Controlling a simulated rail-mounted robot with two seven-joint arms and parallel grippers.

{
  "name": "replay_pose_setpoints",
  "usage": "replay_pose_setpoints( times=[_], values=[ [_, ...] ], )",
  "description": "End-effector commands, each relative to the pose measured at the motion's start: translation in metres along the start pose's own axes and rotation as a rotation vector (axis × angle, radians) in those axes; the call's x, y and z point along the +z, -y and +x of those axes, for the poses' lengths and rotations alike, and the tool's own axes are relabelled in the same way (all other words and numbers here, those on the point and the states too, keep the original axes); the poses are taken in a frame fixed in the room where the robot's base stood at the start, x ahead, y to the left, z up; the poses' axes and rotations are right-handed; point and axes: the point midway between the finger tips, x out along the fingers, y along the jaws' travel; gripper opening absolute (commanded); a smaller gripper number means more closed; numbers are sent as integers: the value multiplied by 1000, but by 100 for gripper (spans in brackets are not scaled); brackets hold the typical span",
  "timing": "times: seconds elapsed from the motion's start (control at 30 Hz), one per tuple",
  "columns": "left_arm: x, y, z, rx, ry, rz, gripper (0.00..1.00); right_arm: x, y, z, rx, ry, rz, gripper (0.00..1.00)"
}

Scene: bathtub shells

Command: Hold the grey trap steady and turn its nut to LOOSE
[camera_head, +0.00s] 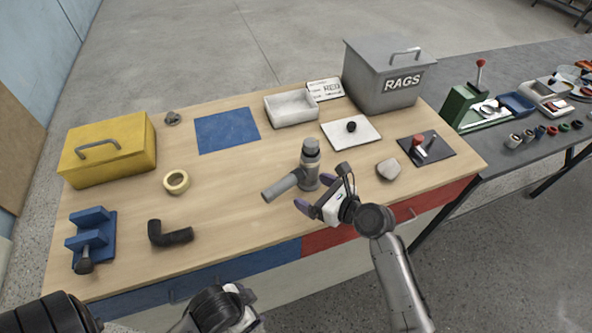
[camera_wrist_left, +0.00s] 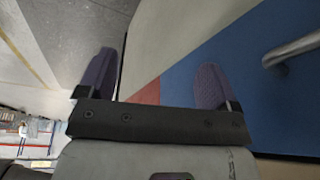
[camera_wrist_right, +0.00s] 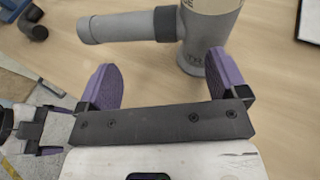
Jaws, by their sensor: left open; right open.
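The grey trap (camera_head: 309,172) stands upright on the wooden table, with a side pipe (camera_head: 281,188) pointing left and toward the front. A darker ribbed nut (camera_head: 311,147) sits at its top. My right gripper (camera_head: 324,190) is open and empty, close in front of the trap. In the right wrist view the trap's body (camera_wrist_right: 205,45) stands just beyond the open fingers (camera_wrist_right: 160,80), and its side pipe (camera_wrist_right: 125,27) reaches left. My left gripper (camera_wrist_left: 153,80) is open and empty in front of the table's blue drawer front. Its fingertips are hard to make out in the head view.
A black elbow pipe (camera_head: 168,234), a tape roll (camera_head: 176,182) and a blue clamp block (camera_head: 92,238) lie on the left. The RAGS bin (camera_head: 380,85) stands behind.

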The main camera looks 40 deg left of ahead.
Motion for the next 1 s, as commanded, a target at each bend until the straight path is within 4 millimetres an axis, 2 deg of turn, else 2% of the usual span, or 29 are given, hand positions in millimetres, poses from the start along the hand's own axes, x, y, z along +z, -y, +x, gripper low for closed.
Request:
replay_pose_setpoints(
  times=[0.53,0.6,0.8,1.0],
  values=[
    [22,-2,70,0,0,0,85,-6,0,62,0,-1,-2,92],
    [20,-2,63,0,1,0,85,0,0,69,1,0,4,92],
    [21,-2,66,0,0,0,85,-1,0,86,0,0,3,92],
    [22,-2,68,0,0,0,85,-1,0,95,0,0,2,92]
  ],
)
